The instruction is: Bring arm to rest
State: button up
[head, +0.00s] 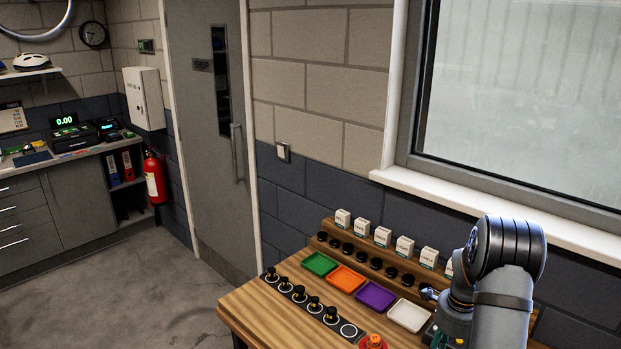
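My arm (503,300) rises at the lower right over the right end of the wooden bench (262,318). It bends at a dark-banded joint (510,246), and a link runs down behind it to the left. My gripper's fingers do not show, being hidden by the arm or below the frame. I cannot tell whether they hold anything. A small shiny part (429,293) shows at the arm's left side, and I cannot tell what it is.
The bench holds green (319,264), orange (346,279), purple (375,296) and white (409,315) trays. Behind them, a stepped rack (328,226) carries dark knobs and white boxes. In front lies a black strip (292,292) with several black pieces; an orange-red object (373,341) sits nearby.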

jog(key=shift+s+d+f, duration=0.1)
jog(key=shift+d+f, duration=0.1)
jog(key=shift+f, duration=0.4)
jog(key=shift+d+f, duration=0.2)
jog(key=shift+f, duration=0.4)
jog(key=shift+f+p, duration=0.3)
jog(key=shift+f, duration=0.15)
jog(key=shift+a+f, duration=0.15)
